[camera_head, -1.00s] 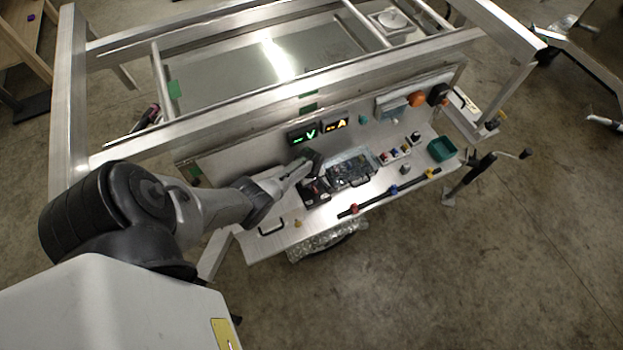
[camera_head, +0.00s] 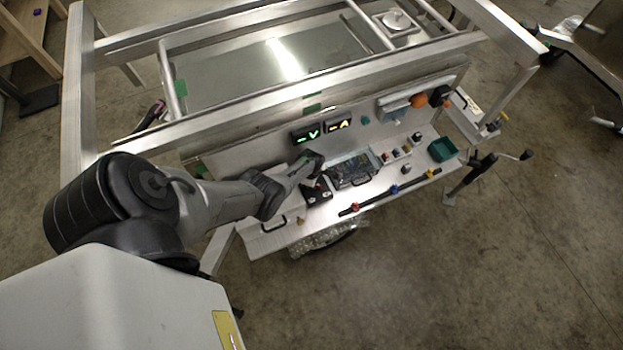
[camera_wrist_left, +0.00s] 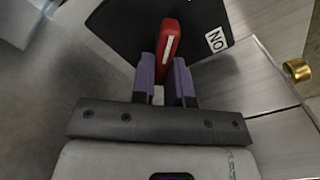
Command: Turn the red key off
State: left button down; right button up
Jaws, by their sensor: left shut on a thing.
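The red key (camera_wrist_left: 168,40) is a red handle with a white stripe, standing on a black plate (camera_wrist_left: 118,28) in the left wrist view. A white "ON" label (camera_wrist_left: 215,40) is on the plate to the right of the key. My left gripper (camera_wrist_left: 167,68) has its two purple fingers shut on the key, one on each side. In the head view my left gripper (camera_head: 313,162) is over the panel at the black switch box (camera_head: 318,192); the key itself is too small to make out there. My right gripper is not in view.
A clear-covered box (camera_head: 352,170) stands right of the switch box. A black bar with coloured clamps (camera_head: 380,196) lies along the front edge. A green bin (camera_head: 442,149) is at the right. Lit displays (camera_head: 322,131) are on the upright panel. A brass knob (camera_wrist_left: 297,70) is nearby.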

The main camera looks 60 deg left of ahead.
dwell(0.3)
pick_arm(q)
jog(key=c, duration=1.1)
grip_release()
jog(key=shift+r, duration=0.1)
jog(key=shift+r, duration=0.25)
jog(key=shift+r+p, duration=3.3)
jog(key=shift+r, duration=3.25)
